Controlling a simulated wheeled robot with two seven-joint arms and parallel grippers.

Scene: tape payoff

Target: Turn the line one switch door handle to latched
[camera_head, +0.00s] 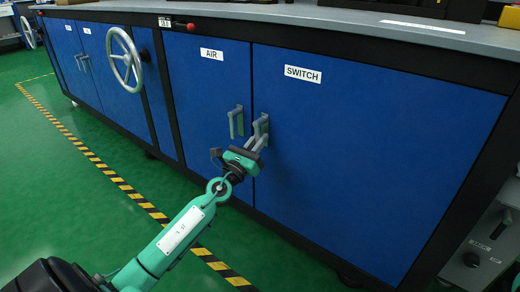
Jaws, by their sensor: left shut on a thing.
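The blue SWITCH door (370,150) is closed and carries a white SWITCH label (303,74) near its top left. Its grey lever handle (261,124) sits at the door's left edge. My left gripper (256,143) is at this handle, shut on it, with the fingers around the lever's lower part. The gripper body and fingers partly hide the handle, so its exact angle is hard to read. My right gripper is not in view.
The blue AIR door (205,100) with its own grey handle (236,122) is close on the left. A grey handwheel (124,60) and a red-knobbed lever (188,26) are farther left. Yellow-black floor tape (110,176) runs before the cabinet. Green floor is clear.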

